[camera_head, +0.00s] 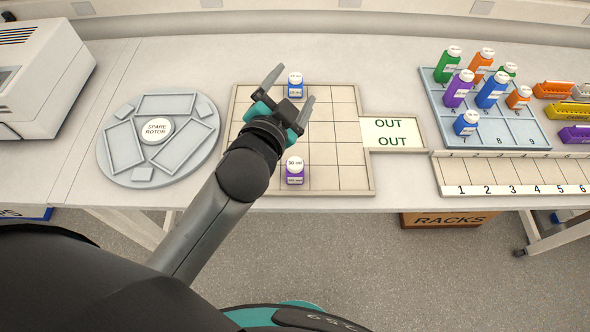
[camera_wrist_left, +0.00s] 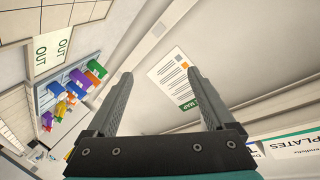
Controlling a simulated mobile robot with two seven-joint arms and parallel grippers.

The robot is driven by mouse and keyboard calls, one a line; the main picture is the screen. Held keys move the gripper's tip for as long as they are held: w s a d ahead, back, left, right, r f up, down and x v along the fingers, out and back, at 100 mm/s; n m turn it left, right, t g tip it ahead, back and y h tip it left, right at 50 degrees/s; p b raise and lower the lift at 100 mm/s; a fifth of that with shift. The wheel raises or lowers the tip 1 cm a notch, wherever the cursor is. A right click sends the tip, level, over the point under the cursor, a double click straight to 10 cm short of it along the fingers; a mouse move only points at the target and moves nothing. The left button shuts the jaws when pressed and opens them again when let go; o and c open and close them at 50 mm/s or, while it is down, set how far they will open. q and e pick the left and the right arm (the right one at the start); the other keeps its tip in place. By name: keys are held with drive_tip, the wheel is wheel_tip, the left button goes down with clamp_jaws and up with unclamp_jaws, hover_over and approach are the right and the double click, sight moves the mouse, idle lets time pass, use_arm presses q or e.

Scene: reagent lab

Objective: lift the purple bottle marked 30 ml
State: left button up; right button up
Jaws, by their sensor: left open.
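The purple bottle (camera_head: 294,179) stands upright on the gridded board (camera_head: 352,186), near its front edge. Its white cap carries small print that seems to read 30 ml. My left gripper (camera_head: 291,88) is open, with its fingers pointing toward the back of the table. It is beyond the purple bottle, and my wrist is just behind that bottle in the picture. A blue bottle (camera_head: 295,90) shows between the fingers in the head view. In the left wrist view my open fingers (camera_wrist_left: 158,95) have nothing between them but the wall. My right gripper is not in view.
A blue-grey rack (camera_head: 528,134) at the right holds several coloured bottles, including another purple one (camera_head: 457,92). An OUT plate (camera_head: 394,134) adjoins the board. A round spare rotor (camera_head: 188,165) and a white machine (camera_head: 45,85) are at the left. The board's right columns are clear.

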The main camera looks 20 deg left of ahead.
use_arm(q)
drive_tip(key=d+r+m+t+h, duration=0.2)
drive_tip(key=d+r+m+h, duration=1.2)
drive_tip(key=r+m, duration=0.2)
drive_tip(key=s+d+m+g+h, duration=0.55)
drive_tip(key=m+g, duration=0.35)
drive_tip(key=m, duration=0.3)
drive_tip(key=m+g+y, duration=0.9)
drive_tip(key=m+y, duration=0.6)
drive_tip(key=y, duration=0.5)
hover_over(295, 163)
wheel_tip(295, 163, down, 19)
wheel_tip(295, 163, down, 10)
drive_tip(key=shift+w+d+r+p, duration=0.1)
drive_tip(key=shift+d+r+p, duration=0.05)
drive_tip(key=shift+p, duration=0.6)
drive_tip(key=shift+f+p, duration=0.3)
drive_tip(key=shift+f, duration=2.55)
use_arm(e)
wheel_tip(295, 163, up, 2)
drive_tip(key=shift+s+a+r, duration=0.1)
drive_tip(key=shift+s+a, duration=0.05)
use_arm(q)
drive_tip(key=shift+c, duration=0.3)
